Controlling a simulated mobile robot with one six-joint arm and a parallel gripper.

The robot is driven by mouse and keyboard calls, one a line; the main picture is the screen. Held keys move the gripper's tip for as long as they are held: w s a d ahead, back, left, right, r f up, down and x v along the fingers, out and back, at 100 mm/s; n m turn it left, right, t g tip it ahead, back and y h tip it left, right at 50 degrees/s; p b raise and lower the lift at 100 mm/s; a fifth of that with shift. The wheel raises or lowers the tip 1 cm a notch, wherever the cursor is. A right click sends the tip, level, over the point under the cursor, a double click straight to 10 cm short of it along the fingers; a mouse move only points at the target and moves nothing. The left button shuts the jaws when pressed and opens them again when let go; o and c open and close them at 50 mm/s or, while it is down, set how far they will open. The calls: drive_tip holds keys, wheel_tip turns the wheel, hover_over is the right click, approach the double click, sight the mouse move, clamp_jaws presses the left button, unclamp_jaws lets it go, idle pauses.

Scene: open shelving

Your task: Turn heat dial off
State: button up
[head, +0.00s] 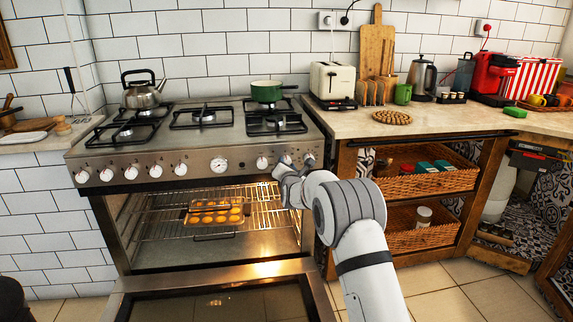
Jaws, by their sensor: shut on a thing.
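The stove's front panel carries a row of white-and-steel dials with a round gauge (219,164) in the middle. My gripper (286,168) is at the right part of this row, shut on a heat dial (286,159). The arm and fingers hide most of that dial, so its setting cannot be read. Another dial (262,162) shows just left of my gripper, and one (309,158) shows just right of it.
The oven door (225,303) hangs open below. A muffin tray (203,222) sits on the lit oven's rack (160,231). A kettle (144,92) and a green pot (266,92) stand on the stove. Wicker baskets (425,183) fill shelves at right.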

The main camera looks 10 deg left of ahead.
idle(0.4)
drive_tip(key=o, duration=1)
drive_tip(key=p+v, duration=0.1)
drive_tip(key=v, duration=0.6)
drive_tip(key=shift+s, duration=0.4)
